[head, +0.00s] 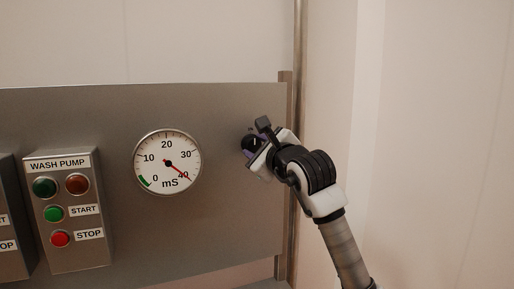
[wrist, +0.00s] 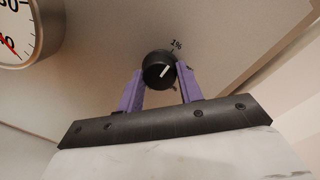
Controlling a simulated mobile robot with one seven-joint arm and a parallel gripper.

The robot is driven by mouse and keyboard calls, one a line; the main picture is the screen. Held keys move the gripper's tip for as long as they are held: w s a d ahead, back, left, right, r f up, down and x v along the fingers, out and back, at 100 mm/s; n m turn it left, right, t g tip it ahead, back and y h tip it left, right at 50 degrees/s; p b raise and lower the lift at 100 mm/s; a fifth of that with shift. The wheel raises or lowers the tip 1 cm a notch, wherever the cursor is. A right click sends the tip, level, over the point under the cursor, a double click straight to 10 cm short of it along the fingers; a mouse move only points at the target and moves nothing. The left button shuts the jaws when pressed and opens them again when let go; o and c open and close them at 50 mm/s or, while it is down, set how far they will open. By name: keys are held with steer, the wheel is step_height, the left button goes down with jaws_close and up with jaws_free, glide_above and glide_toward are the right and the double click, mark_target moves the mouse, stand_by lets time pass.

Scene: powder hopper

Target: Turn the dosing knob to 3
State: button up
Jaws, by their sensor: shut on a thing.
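The dosing knob (wrist: 157,72) is a round black knob with a white pointer line, on the grey metal panel. In the wrist view its pointer slants toward the upper right, and small dark scale marks show at its upper right, too small to read surely. My gripper (wrist: 160,77) has purple fingers on either side of the knob and is shut on it. In the head view my gripper (head: 252,151) covers most of the knob at the panel's right part, so its scale is hidden there.
A round mS gauge (head: 167,162) sits left of the knob, its red needle near 40. Further left is the wash pump box (head: 68,210) with buttons and lamps. A vertical post (head: 299,60) stands by the panel's right edge. The panel between gauge and knob is bare.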

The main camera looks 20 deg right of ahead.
steer(key=shift+f, duration=0.1)
steer(key=m+b, duration=0.2)
steer(key=m, duration=0.1)
steer(key=shift+f+b, duration=0.1)
steer(key=shift+b, duration=0.25)
steer(key=m+b, duration=0.1)
steer(key=m, duration=0.1)
steer(key=shift+m+b, duration=0.35)
steer(key=shift+m, duration=0.05)
steer(key=m+b, duration=0.1)
steer(key=m, duration=0.2)
steer(key=m+b, duration=0.2)
steer(key=m, duration=0.1)
steer(key=shift+m+t+h, duration=0.3)
steer(key=m+b, duration=0.2)
steer(key=m, duration=0.3)
steer(key=shift+m+h, duration=0.3)
steer(key=shift+m, duration=0.1)
steer(key=m+b, duration=0.1)
steer(key=m, duration=0.5)
steer(key=shift+m+h, duration=0.3)
steer(key=o, duration=1)
